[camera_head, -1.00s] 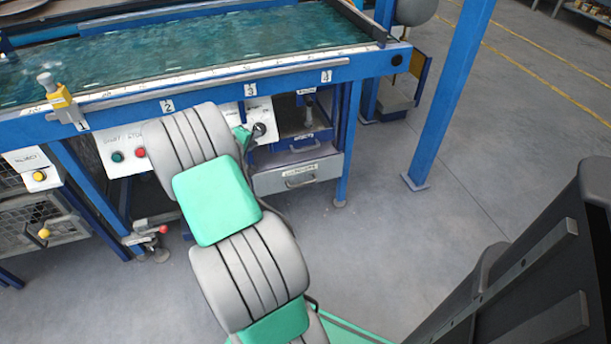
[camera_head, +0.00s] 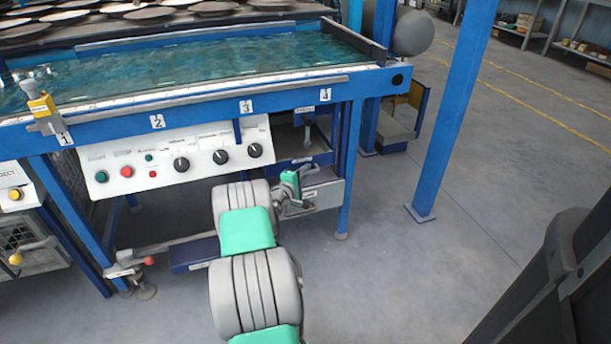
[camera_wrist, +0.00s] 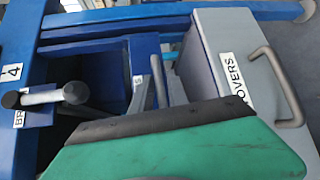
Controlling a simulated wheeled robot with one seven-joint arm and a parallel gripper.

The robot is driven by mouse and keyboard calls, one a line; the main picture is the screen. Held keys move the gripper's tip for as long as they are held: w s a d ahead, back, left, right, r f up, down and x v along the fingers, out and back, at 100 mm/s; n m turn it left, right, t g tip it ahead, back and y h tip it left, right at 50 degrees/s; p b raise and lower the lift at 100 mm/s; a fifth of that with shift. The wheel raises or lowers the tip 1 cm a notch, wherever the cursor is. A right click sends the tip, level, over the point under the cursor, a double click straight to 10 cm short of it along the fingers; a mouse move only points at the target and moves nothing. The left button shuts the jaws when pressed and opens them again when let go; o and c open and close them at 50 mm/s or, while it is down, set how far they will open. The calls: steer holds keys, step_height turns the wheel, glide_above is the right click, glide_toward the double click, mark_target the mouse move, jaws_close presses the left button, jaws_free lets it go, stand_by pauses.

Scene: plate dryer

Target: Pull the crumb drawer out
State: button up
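Two drawers sit one above the other under the right end of the water table. The upper drawer (camera_head: 318,160) is blue; in the wrist view the blue drawer (camera_wrist: 143,55) has a slim grey handle and a label ending in "S". The lower drawer (camera_head: 328,194) is grey; in the wrist view the grey drawer (camera_wrist: 215,45) has a bar handle and a label ending in "OVERS". No readable label says crumbs. My gripper (camera_head: 297,186) is in front of the drawers and hides part of the grey one. My green hand covers the lower wrist view; its fingertips are not clear.
A control panel (camera_head: 180,160) with knobs and buttons is left of the drawers. A lever with a round knob (camera_wrist: 75,93) stands near the blue drawer. Blue table legs flank the drawers, and a blue post (camera_head: 455,110) stands to the right. Floor in front is open.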

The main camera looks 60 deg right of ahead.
jaws_close()
stand_by(1.4)
